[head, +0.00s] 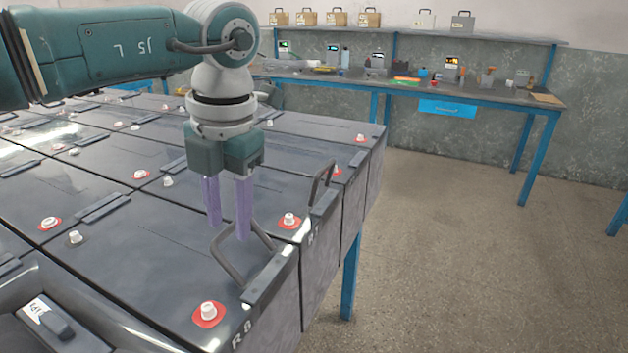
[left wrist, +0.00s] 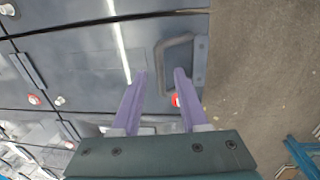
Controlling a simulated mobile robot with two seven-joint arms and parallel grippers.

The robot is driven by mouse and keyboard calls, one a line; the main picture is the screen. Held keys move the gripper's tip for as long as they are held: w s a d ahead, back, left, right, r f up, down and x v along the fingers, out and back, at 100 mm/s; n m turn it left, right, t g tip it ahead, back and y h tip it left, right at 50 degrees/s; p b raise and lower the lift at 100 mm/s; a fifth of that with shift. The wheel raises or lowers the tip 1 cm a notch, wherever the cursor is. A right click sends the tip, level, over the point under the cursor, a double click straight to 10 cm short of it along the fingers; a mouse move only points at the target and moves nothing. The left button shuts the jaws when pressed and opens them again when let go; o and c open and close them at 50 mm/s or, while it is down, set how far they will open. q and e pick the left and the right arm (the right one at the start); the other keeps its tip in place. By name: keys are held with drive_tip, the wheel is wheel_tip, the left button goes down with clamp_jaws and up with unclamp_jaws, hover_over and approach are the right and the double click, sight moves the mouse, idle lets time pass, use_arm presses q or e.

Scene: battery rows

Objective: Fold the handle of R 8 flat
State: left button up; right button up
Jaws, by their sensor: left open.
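Battery R 8 (head: 160,260) is the dark box at the front right, with its label on the near edge. Its grey loop handle (head: 226,264) stands off the lid, tilted inward from the bar at the box's edge. My left gripper (head: 228,230) is open and points down, with its lilac fingers at the far side of the handle loop. In the left wrist view the handle (left wrist: 162,60) lies just ahead of the fingertips (left wrist: 160,73); contact cannot be told. My right gripper is not in view.
The battery behind has a raised handle (head: 322,183) close to my gripper's right. Red-ringed white terminals (head: 208,312) stick up from the lids. A workbench (head: 500,97) stands at the back. The floor (head: 450,250) to the right is clear.

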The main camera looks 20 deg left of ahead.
use_arm(q)
clamp_jaws()
idle(0.3)
idle(0.3)
